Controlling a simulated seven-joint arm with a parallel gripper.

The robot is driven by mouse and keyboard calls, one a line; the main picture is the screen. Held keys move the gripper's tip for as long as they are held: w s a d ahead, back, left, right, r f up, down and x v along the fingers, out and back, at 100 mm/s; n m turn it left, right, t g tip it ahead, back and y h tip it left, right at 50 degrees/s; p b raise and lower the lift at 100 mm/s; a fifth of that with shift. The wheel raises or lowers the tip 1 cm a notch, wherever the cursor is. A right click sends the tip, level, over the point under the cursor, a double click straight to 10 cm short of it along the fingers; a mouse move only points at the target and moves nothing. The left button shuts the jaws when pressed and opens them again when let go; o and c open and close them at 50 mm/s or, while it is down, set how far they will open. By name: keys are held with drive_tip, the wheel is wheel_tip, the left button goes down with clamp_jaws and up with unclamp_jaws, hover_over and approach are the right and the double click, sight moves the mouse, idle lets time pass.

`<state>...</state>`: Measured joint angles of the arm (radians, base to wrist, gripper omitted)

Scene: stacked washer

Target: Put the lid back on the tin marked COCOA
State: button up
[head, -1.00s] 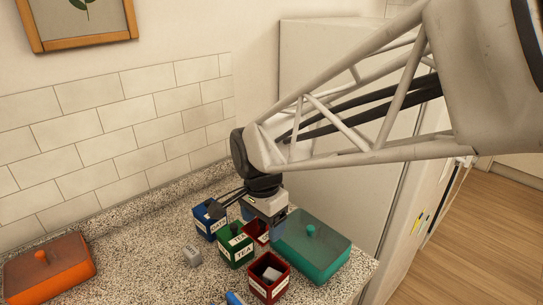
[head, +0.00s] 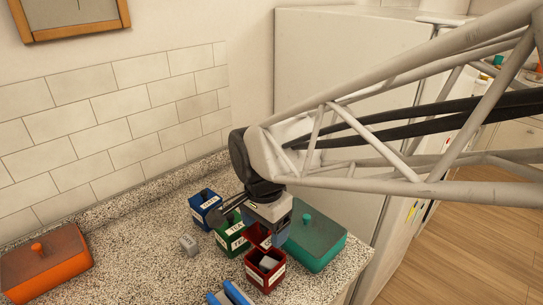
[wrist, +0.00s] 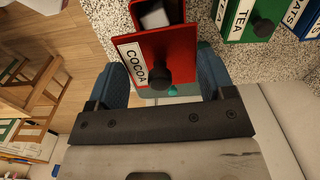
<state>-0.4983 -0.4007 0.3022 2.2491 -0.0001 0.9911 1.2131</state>
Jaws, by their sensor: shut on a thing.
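My gripper (head: 272,232) is shut on a red square lid (wrist: 178,52) with a black knob. In the wrist view the lid lies between the blue fingers, with a white COCOA label along its left side. The open red tin (head: 264,284) stands on the counter just in front of the lid in the head view, with a pale grey block (head: 268,263) inside. In the wrist view the tin's dark opening (wrist: 172,10) shows at the top, beyond the lid. The lid is beside and seemingly above the tin; the exact height gap is unclear.
A green TEA tin (head: 230,240) and a blue tin (head: 205,206) stand in line behind the red one. A teal box (head: 318,244) is close on the right. A grey block (head: 188,245), an orange box (head: 45,265) and a blue object (head: 230,296) lie around the counter.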

drive_tip(key=shift+f, duration=0.15)
drive_tip(key=shift+f, duration=2.95)
drive_tip(key=shift+f, duration=0.2)
idle(0.6)
drive_tip(key=o, duration=0.9)
drive_tip(key=shift+r, duration=0.2)
drive_tip(key=shift+r, duration=3.3)
